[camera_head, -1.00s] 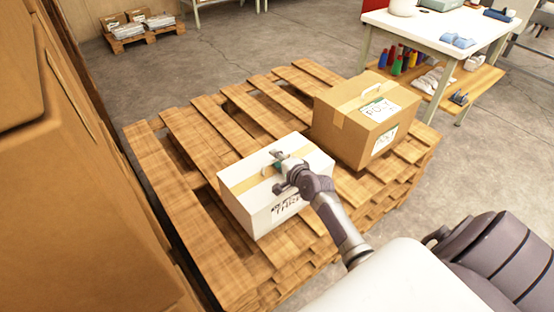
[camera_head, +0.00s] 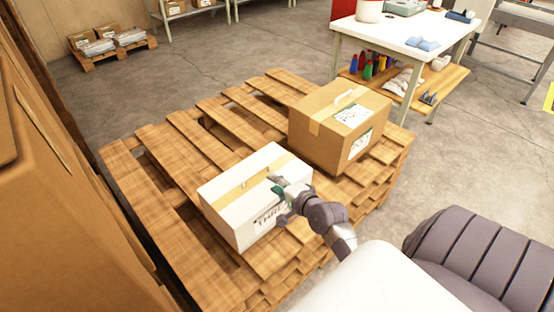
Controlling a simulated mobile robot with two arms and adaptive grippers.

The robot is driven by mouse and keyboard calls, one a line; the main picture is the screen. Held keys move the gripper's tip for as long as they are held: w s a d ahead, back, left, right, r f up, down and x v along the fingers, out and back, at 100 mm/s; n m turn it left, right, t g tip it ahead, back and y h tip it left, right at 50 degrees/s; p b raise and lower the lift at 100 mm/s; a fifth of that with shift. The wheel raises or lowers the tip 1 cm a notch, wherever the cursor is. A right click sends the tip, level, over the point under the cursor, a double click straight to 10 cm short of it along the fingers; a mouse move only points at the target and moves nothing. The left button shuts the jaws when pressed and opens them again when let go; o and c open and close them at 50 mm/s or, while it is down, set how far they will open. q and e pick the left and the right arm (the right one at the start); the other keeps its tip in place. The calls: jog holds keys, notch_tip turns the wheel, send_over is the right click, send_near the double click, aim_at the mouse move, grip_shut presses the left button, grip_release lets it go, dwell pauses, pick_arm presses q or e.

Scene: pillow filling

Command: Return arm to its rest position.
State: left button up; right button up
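My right gripper (camera_head: 280,197) is over the right end of a white box (camera_head: 240,205) with a tan tape strip and a label on its front side. Its fingers look spread, and I see nothing held between them. A pale carry handle (camera_head: 256,178) on the box top is just left of the fingers; a small gap or light contact cannot be told apart. The box sits flat on a wooden pallet (camera_head: 150,190). My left gripper is not in view.
A brown cardboard box (camera_head: 325,145) with a handle and labels stands on the pallet behind and right of the white box. Large cartons (camera_head: 70,220) rise close at the left. A white-topped workbench (camera_head: 400,38) stands at the back right. Open concrete floor lies beyond the pallet.

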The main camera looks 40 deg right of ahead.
jog(key=shift+s+a, duration=0.1)
dwell(0.5)
jog(key=s+a+f+n+g+y, duration=0.3)
jog(key=s+a+n+g, duration=0.2)
jog(key=s+a+n, duration=0.45)
jog(key=s+a+r+n+g+h, duration=0.15)
jog(key=s+a+n+g, duration=0.45)
jog(key=s+n, duration=0.65)
notch_tip(320, 180, down, 26)
jog(key=s+m, duration=0.2)
jog(key=s, duration=0.1)
jog(key=s+d+f+g+p, duration=0.1)
jog(key=s+d+f+g, duration=0.1)
jog(key=s+f, duration=1.3)
jog(key=shift+s+f+n+h, duration=0.15)
jog(key=shift+s+n+h, duration=0.2)
jog(key=shift+s, duration=0.35)
